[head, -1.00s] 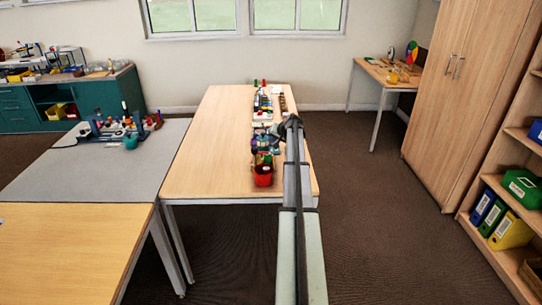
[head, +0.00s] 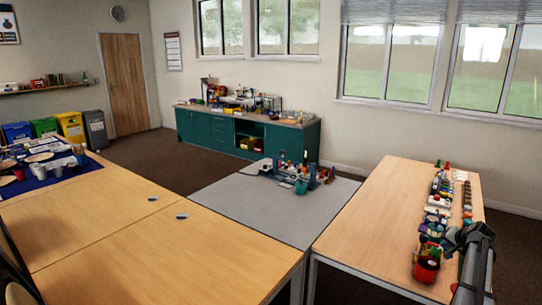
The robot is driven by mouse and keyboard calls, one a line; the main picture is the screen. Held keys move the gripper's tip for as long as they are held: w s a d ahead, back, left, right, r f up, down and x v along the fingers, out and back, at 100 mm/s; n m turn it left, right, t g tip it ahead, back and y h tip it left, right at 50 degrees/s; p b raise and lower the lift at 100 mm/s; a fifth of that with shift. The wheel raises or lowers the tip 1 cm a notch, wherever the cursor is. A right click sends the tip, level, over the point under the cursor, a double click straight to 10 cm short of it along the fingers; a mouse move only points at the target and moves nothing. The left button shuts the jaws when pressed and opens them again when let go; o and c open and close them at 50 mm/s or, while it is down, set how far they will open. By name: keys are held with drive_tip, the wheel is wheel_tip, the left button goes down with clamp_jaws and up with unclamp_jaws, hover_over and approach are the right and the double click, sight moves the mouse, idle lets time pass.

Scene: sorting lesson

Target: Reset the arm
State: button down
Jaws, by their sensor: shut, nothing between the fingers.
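My arm reaches in from the lower right corner over the right-hand wooden table (head: 365,225). My gripper (head: 449,240) is the dark end of the arm, at the table's right side, above the near end of a row of small objects. It is small in the view and partly hidden by the arm, and I see nothing held in it. A red container (head: 427,268) stands just in front and to the left of it. A row of small coloured objects (head: 438,200) runs from there to the far end of the table.
A grey-topped table (head: 250,205) with a cluster of small items (head: 297,172) adjoins on the left. Wooden tables (head: 150,240) fill the lower left. A green cabinet (head: 215,132) stands by the wall, with bins (head: 70,126) further left. The right table's left half is clear.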

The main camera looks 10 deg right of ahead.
drive_tip(key=s+a+f, duration=0.1)
drive_tip(key=s+a, duration=0.5)
drive_tip(key=a, duration=0.2)
drive_tip(key=s+a+f+n+g+y, duration=0.2)
drive_tip(key=s+a+f+g, duration=0.15)
drive_tip(key=a+f, duration=1.25)
drive_tip(key=s+a+f+n+g+y, duration=0.2)
drive_tip(key=s+a+f+n+g, duration=0.15)
drive_tip(key=a+f, duration=1.25)
drive_tip(key=s+a+f+n+g, duration=0.1)
drive_tip(key=s+a+f+g, duration=0.1)
drive_tip(key=s+a+f, duration=0.4)
drive_tip(key=s+a+f+n+g, duration=0.2)
drive_tip(key=s+a, duration=0.5)
drive_tip(key=a, duration=0.3)
drive_tip(key=s+a+f+n+g+h, duration=0.1)
drive_tip(key=s+a+f+g, duration=0.1)
drive_tip(key=s, duration=0.6)
drive_tip(key=s+a+f+n+g, duration=0.1)
drive_tip(key=s+a, duration=0.3)
drive_tip(key=s, duration=0.5)
drive_tip(key=shift+f+n+g+h, duration=0.35)
drive_tip(key=shift+n+g+h, duration=0.1)
drive_tip(key=shift+g, duration=0.25)
drive_tip(key=c, duration=1.8)
unclamp_jaws()
drive_tip(key=shift+s+a, duration=0.1)
drive_tip(key=shift+c, duration=0.2)
